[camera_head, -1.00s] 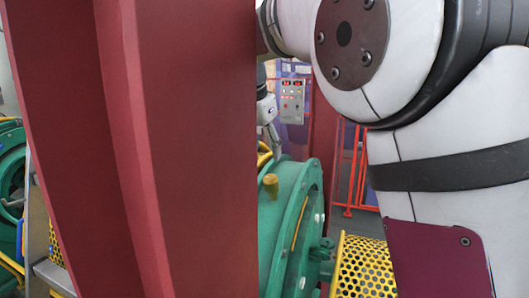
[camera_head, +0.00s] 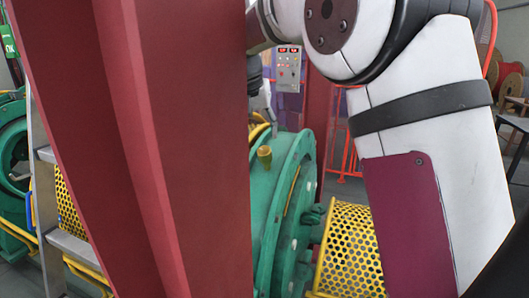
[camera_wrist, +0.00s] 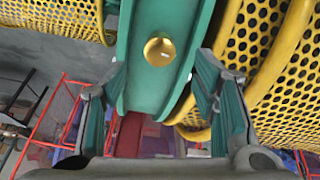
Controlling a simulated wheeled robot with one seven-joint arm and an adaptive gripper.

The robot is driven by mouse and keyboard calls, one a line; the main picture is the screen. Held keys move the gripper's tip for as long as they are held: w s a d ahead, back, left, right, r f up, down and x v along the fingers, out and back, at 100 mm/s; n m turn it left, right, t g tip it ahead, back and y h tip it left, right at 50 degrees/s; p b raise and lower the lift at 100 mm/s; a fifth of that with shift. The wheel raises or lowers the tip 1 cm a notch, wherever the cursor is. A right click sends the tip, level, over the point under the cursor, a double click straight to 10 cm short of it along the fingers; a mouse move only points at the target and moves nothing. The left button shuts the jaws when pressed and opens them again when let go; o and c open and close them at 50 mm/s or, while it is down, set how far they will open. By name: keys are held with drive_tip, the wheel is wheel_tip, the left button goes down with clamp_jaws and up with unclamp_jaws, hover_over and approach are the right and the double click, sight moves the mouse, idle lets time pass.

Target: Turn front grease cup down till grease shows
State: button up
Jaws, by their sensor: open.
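A brass grease cup (camera_head: 265,153) stands on top of a green round housing (camera_head: 288,200) in the head view, just right of a red column. In the wrist view the cup (camera_wrist: 159,51) shows end-on as a round gold knob on the green housing (camera_wrist: 150,88). It lies ahead of my gripper (camera_wrist: 159,70), between the lines of its two fingers and apart from them. The fingers are spread with nothing between them. I cannot make out any grease at the cup.
The wide red column (camera_head: 185,150) blocks much of the head view. Yellow perforated guards (camera_head: 350,245) stand beside the housing, also close to the right finger in the wrist view (camera_wrist: 275,60). A control panel (camera_head: 288,68) and red railings (camera_head: 345,150) stand behind.

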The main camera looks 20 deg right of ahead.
sight(263, 150)
drive_tip(key=p+x, duration=0.1)
drive_tip(key=x, duration=0.8)
drive_tip(key=c, duration=1.2)
drive_tip(key=shift+o, duration=0.2)
drive_tip(key=shift+m+b, duration=0.4)
drive_tip(key=shift+m, duration=0.4)
